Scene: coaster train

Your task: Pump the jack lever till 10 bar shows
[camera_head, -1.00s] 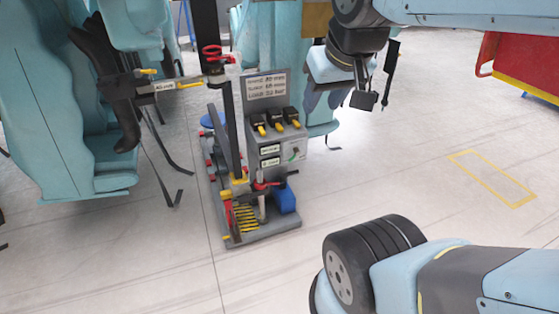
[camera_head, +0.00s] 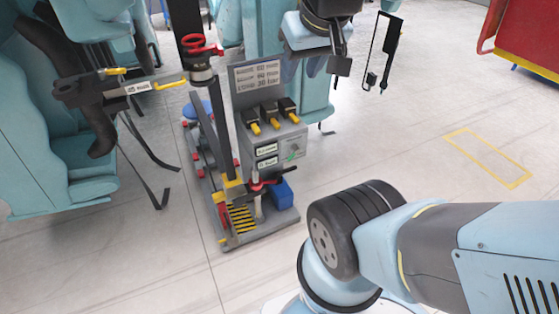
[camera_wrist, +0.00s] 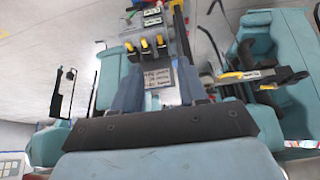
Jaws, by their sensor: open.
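The grey jack stand (camera_head: 262,228) is on the floor left of centre in the head view. A long dark bar (camera_head: 221,125) rises steeply from its yellow socket; I cannot tell whether it is the lever. A short red-ended handle (camera_head: 268,183) sits low at the front. A small dial with a green mark (camera_head: 294,152) is on the panel; its reading is too small to tell. My gripper (camera_head: 303,70) is above and behind the panel, apart from the handle. In the wrist view my gripper (camera_wrist: 159,85) is open and empty, with the panel's sign (camera_wrist: 158,77) beyond it.
Three yellow-tipped black switches (camera_head: 270,117) top the panel. A red wheel (camera_head: 203,45) and a labelled arm with a yellow hook (camera_head: 150,86) are at upper left, beside teal seats (camera_head: 80,160). A red cart (camera_head: 528,35) stands far right. Floor between is clear.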

